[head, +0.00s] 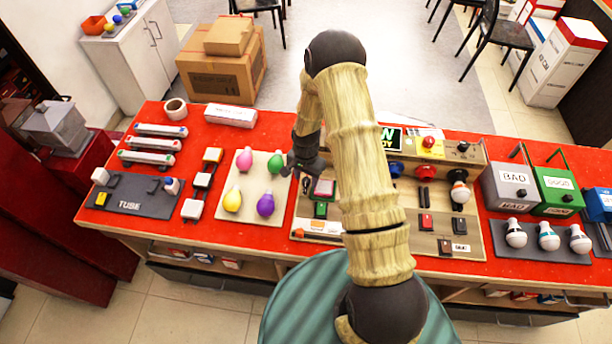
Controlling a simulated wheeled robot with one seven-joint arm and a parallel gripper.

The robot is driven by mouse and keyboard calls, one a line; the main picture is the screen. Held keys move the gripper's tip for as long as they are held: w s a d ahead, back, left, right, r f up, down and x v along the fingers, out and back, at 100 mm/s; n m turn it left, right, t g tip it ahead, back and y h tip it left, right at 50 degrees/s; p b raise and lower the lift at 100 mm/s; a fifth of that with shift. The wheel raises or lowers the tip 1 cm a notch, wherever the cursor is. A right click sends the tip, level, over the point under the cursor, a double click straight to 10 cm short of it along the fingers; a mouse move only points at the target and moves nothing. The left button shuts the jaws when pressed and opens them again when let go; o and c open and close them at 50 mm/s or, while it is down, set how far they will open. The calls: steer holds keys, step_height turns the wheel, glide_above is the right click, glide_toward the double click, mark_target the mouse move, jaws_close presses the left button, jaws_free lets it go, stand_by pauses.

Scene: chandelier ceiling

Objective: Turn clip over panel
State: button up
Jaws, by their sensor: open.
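The wooden panel (398,243) lies on the red table, in front of and partly behind my arm. I cannot make out which small part is the clip; my arm hides the middle of the panel. My gripper (302,172) is open above the panel's left edge, just behind and left of the pink-topped device, pointing down. I see nothing held in it.
A beige board (250,213) with several coloured bulbs lies close left of the gripper. Grey and green boxes (510,188) and a bulb tray (530,255) stand right.

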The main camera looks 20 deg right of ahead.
steer(key=shift+f, duration=0.35)
steer(key=c, duration=1)
